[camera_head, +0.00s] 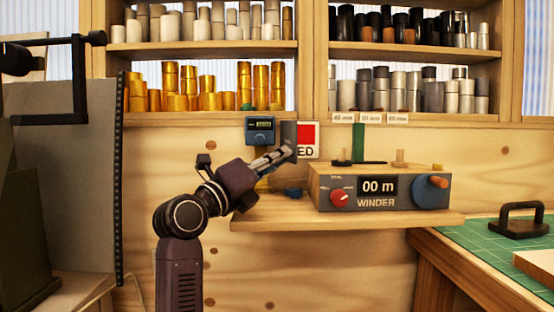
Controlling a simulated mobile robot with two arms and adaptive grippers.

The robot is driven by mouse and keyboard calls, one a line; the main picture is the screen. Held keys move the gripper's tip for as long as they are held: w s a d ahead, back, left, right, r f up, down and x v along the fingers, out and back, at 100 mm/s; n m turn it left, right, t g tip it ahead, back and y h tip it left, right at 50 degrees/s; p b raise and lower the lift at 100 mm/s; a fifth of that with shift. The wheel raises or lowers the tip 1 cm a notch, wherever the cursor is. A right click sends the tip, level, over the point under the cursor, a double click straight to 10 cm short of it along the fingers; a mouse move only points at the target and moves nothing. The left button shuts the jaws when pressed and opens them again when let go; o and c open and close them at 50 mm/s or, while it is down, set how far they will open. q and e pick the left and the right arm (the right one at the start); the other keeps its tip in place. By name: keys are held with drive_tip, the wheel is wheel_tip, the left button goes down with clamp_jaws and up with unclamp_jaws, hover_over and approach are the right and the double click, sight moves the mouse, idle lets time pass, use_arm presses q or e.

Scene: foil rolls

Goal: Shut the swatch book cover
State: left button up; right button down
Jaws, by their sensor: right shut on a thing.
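The swatch book (308,137) is on the back wall, left of the winder, with a red square and the letters "ED" showing on its page. A dark grey panel that looks like its cover (288,132) stands out at the page's left side, so the book is open. My right gripper (284,153) is shut on the cover near its lower edge. The fingers hide part of the contact and of the page's lower left. My left gripper is not in view.
The winder (388,188) sits on a wooden shelf (270,217) just right of my right gripper. A blue device (260,130) hangs left of the book. Foil rolls (180,88) fill the shelves above. A green mat (490,258) lies on the right-hand table.

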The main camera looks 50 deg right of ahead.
drive_tip(key=c, duration=1.8)
unclamp_jaws()
drive_tip(key=shift+c, duration=0.2)
drive_tip(key=shift+v, duration=3.8)
drive_tip(key=shift+c, duration=0.3)
